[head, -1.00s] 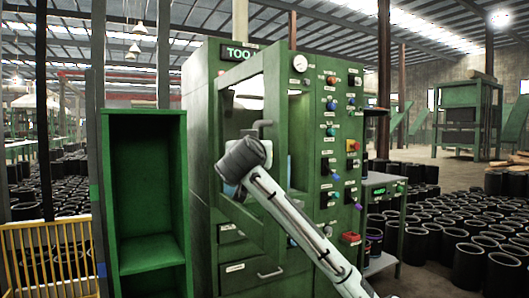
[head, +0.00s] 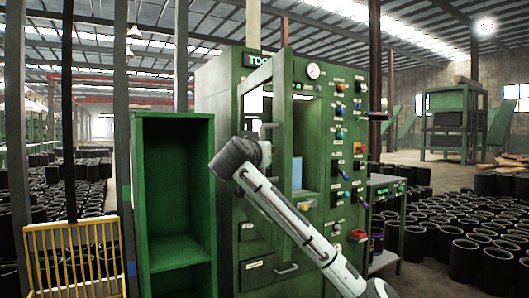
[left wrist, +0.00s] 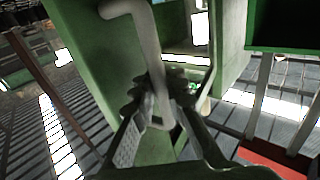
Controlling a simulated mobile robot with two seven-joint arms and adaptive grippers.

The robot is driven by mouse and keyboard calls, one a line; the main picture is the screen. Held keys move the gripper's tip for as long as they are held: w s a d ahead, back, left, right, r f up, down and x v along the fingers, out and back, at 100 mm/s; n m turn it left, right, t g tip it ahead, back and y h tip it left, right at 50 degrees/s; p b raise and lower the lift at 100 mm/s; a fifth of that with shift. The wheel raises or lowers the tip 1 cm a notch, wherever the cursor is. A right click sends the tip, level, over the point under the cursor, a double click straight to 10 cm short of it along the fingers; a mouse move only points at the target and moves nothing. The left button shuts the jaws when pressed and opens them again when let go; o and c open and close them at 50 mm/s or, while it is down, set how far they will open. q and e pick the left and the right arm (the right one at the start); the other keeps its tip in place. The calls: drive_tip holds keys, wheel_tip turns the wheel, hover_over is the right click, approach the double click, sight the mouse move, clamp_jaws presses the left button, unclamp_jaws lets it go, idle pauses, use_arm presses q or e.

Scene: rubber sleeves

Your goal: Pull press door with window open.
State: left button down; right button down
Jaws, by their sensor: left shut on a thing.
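The green press door (head: 283,160) has a window frame and stands swung out from the green press (head: 225,100). Through the gap to its right I see into the chamber, with a light-blue thing (head: 297,172) inside. My right gripper is not in view.
A green open shelf cabinet (head: 176,120) stands left of the press, with a yellow railing (head: 75,255) further left. The control panel (head: 345,150) is right of the chamber. Many black rubber sleeves (head: 465,260) cover the floor at right.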

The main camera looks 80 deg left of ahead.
use_arm(q)
drive_tip(key=shift+f, duration=0.2)
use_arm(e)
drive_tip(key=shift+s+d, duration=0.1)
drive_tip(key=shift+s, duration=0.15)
use_arm(q)
drive_tip(key=c, duration=1.7)
unclamp_jaws()
drive_tip(key=shift+d+r, duration=0.1)
drive_tip(key=shift+d, duration=0.1)
drive_tip(key=shift+o, duration=0.8)
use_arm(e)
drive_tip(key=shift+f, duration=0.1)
use_arm(q)
drive_tip(key=shift+r, duration=0.1)
drive_tip(key=v, duration=0.7)
drive_tip(key=shift+d, duration=0.15)
drive_tip(key=shift+s, duration=0.2)
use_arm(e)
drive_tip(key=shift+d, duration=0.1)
